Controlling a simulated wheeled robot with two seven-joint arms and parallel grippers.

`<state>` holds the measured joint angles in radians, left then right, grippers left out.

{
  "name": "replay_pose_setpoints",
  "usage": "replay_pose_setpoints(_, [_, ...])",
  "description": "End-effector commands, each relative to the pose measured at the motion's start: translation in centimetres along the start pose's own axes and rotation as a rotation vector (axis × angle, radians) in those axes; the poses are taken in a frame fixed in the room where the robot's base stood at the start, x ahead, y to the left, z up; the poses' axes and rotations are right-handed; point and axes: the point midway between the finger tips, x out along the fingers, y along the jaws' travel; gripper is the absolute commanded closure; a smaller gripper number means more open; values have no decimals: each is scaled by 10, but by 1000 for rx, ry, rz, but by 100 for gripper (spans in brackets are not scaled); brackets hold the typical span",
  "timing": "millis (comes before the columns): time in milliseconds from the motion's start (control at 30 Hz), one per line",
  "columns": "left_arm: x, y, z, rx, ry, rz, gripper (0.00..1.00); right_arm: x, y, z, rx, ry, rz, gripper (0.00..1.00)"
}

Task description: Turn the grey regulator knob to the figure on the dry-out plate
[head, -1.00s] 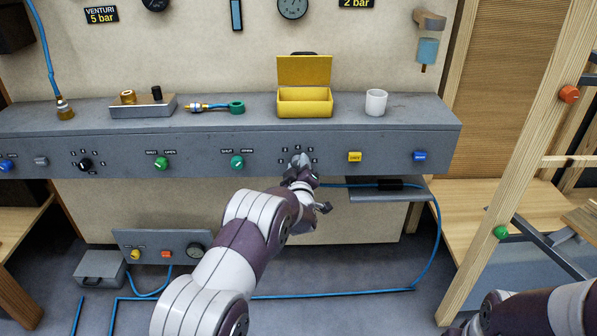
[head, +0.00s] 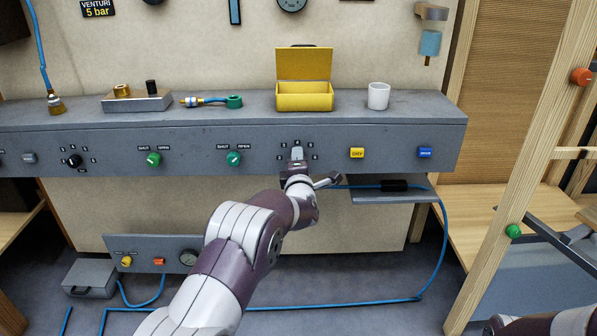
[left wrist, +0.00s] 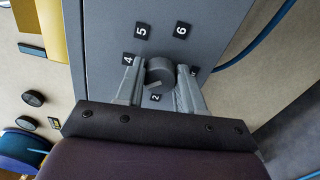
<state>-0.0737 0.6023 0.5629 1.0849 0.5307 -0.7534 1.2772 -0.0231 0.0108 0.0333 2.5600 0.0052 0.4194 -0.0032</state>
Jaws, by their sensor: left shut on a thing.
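The grey regulator knob (left wrist: 159,71) is between the two fingers of my left gripper (left wrist: 158,88) in the left wrist view. The gripper is shut on it. Figures 5, 6, 4 and 2 show around the knob; a pale mark shows on its face, but I cannot tell which figure it points at. My right gripper is out of view.
Green valve knobs (head: 234,158) sit left of my gripper, and a yellow button (head: 357,153) and blue button (head: 424,153) sit right. A small shelf (head: 400,196) with a blue hose is just below right. A yellow box (head: 304,101) and white cup (head: 378,96) stand above.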

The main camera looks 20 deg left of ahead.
Motion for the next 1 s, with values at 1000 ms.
replay_pose_setpoints(1000, [0,-5,-2,-897,1,-3,93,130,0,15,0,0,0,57])
